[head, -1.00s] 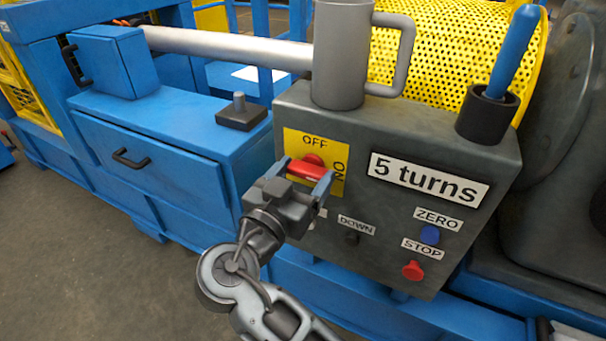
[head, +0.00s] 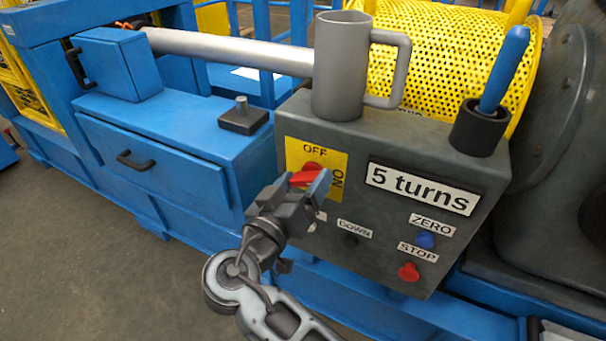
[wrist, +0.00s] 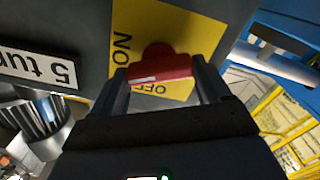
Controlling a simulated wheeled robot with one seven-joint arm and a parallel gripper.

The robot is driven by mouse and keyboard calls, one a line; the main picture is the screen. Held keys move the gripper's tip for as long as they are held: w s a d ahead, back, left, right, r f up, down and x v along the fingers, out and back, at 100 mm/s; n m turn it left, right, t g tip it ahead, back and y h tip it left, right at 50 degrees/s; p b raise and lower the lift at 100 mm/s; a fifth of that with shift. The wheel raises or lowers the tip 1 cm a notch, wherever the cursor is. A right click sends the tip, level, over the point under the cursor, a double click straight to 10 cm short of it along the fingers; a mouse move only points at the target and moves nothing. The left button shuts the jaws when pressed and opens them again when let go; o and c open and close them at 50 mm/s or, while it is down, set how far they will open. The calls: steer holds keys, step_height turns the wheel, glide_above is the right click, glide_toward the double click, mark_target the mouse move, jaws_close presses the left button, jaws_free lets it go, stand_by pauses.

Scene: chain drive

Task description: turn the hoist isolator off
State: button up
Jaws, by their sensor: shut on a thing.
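The hoist isolator is a red rotary handle (head: 308,177) on a yellow plate (head: 336,166) marked OFF at the top and ON at the right. The plate is on the front of the dark grey control box (head: 375,220). My gripper (head: 306,186) is shut on the red handle, one finger on each side. In the head view the handle is tilted, its right end higher, between the two marks. In the wrist view the red handle (wrist: 160,68) lies between the fingertips, and the yellow plate (wrist: 207,35) is behind it. The gripper partly hides the plate's lower left.
The box carries a "5 turns" display (head: 423,188), a blue ZERO button (head: 425,240), a red STOP button (head: 408,272) and a DOWN button (head: 350,241). A grey mug (head: 341,70) and a blue-handled tool in a black cup (head: 480,128) stand on top.

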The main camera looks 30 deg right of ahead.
steer(key=n+p, duration=0.1)
steer(key=n, duration=0.1)
steer(key=n+p, duration=0.1)
steer(key=shift+w+r+n+p, duration=0.15)
steer(key=shift+r+n+p, duration=0.05)
steer(key=shift+n+p, duration=0.2)
steer(key=n+p, duration=0.3)
steer(key=shift+n, duration=0.3)
steer(key=n+p, duration=0.2)
steer(key=n, duration=0.1)
steer(key=n+p, duration=0.2)
steer(key=shift+f, duration=0.3)
steer(key=shift+w, duration=0.1)
steer(key=o, duration=1)
steer(key=shift+f+n, duration=0.1)
steer(key=shift+n, duration=0.2)
steer(key=shift+v, duration=3.9)
